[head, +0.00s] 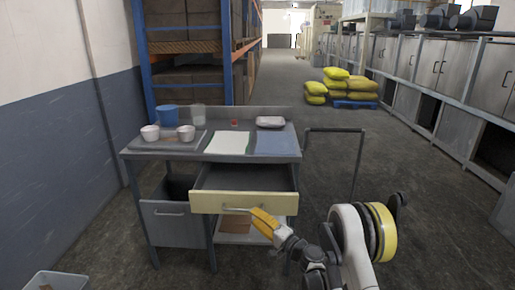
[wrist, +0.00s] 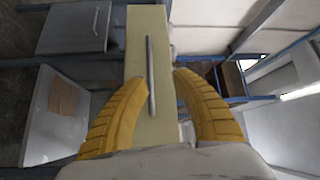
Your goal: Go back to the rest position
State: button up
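My gripper (head: 262,218) has yellow fingers and is just in front of the drawer, near the right end of its handle. In the wrist view my gripper (wrist: 158,77) is open, with a gap between the fingertips. The cream drawer front (head: 270,203) belongs to a grey workbench (head: 140,150), and the drawer is pulled out. Its bar handle (head: 237,210) also shows in the wrist view (wrist: 150,75), lined up between the fingers. I cannot tell whether the fingers touch the drawer front. The drawer's visible inside looks empty.
On the bench are a tray (head: 196,149) with two cups, a blue container (head: 167,115), a white sheet (head: 228,143), a blue mat (head: 275,143) and a white dish (head: 270,121). A metal rail (head: 335,130) stands right of the bench.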

jog(key=s+d+r+n+g+h, duration=0.2)
jog(key=s+r, duration=0.4)
jog(key=r, duration=0.3)
jog(key=s+d+r+n+g+h, duration=0.25)
jog(key=s+r, duration=0.35)
jog(key=r, duration=0.3)
jog(key=s+d+n+g+h, duration=0.1)
jog(key=s+d+h, duration=0.3)
jog(key=s, duration=1)
jog(key=s+d+f+n+g+h, duration=0.1)
jog(key=s+d+h, duration=0.4)
jog(key=s+d, duration=0.6)
jog(key=s, duration=0.4)
jog(key=shift+s+d+f, duration=0.2)
jog(key=shift+f, duration=0.1)
